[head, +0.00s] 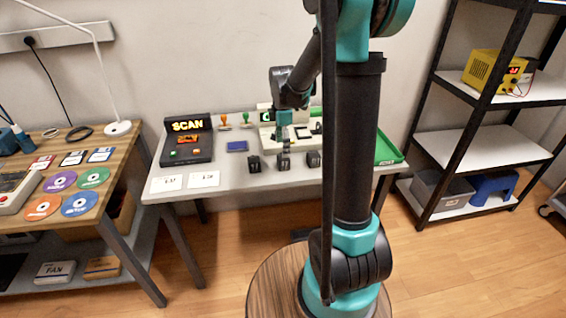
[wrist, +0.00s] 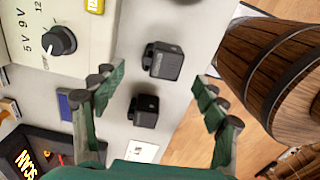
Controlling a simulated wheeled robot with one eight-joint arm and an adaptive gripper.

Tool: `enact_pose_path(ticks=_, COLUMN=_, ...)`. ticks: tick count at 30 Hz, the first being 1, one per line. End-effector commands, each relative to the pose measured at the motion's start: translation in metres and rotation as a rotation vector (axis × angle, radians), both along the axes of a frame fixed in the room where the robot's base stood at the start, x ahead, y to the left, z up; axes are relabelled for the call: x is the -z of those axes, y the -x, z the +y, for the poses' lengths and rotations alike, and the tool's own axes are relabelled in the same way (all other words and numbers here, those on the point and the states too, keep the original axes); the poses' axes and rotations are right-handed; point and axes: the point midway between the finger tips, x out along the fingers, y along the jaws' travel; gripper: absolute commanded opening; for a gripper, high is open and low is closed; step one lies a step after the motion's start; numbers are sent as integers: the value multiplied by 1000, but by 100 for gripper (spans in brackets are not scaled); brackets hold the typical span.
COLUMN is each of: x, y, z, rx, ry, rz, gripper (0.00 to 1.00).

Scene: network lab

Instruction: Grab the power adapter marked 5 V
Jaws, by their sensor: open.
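Several small black power adapters sit on the grey table: a left one (head: 254,163), a middle one (head: 284,162) and a right one (head: 313,158). In the wrist view, two show clearly, the middle one (wrist: 163,61) and the left one (wrist: 145,111); a dark bit of another is cut off at the top edge. Their markings are too small to read, so I cannot tell which is 5 V. My gripper (wrist: 155,88) is open and empty above the adapters, its fingers spread to either side of them. In the head view my gripper (head: 284,143) is over the middle adapter.
A cream box with a voltage dial (wrist: 58,40) stands behind the adapters. A black SCAN device (head: 187,150), a blue block (head: 237,146) and white cards (head: 166,184) are to the left. A green tray (head: 388,150) is at right. A wooden barrel-like stool (wrist: 275,70) stands off the table front.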

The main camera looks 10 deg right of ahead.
Motion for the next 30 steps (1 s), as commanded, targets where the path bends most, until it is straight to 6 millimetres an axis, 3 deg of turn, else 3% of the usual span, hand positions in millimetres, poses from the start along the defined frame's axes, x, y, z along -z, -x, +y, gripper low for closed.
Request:
enact_pose_path(ticks=10, x=28, y=1, z=0, rx=1, ry=0, rz=0, gripper=72)
enact_pose_path(ticks=18, x=64, y=2, z=-1, rx=1, ry=0, rz=0, gripper=72)
enact_pose_path(ticks=28, x=70, y=3, z=-1, rx=1, ry=0, rz=0, gripper=72)
enact_pose_path(ticks=30, x=70, y=3, z=-1, rx=1, ry=0, rz=0, gripper=65)
